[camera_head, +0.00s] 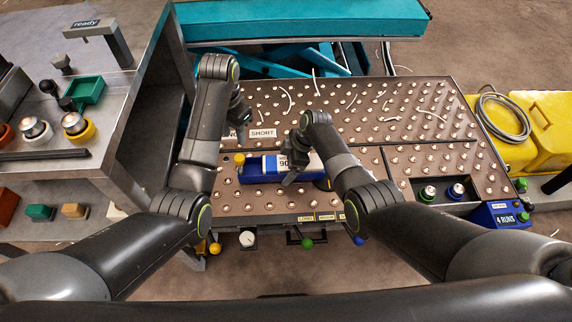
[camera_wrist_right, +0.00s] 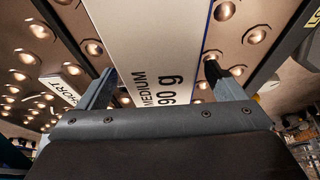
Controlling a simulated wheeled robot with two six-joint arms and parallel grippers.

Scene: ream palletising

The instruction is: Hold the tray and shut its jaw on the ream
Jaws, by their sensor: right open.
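A ream (camera_head: 309,162) with a white wrapper and a blue band lies on the ball-studded table. Its face reads "MEDIUM 90 g" in the right wrist view (camera_wrist_right: 150,45). A blue tray (camera_head: 262,179) with a yellow knob (camera_head: 239,158) at its left end lies along the ream; its jaw is not clear. My right gripper (camera_head: 293,172) is over the ream. In the right wrist view its open fingers (camera_wrist_right: 160,90) stand either side of the ream; contact cannot be told.
The ball table (camera_head: 420,120) has free room to the right and back, with loose pale strips on it. A "SHORT" label (camera_head: 263,133) lies behind the ream. A grey shelf unit (camera_head: 130,130) stands left, a yellow case (camera_head: 530,130) right, and a teal lift (camera_head: 300,20) behind.

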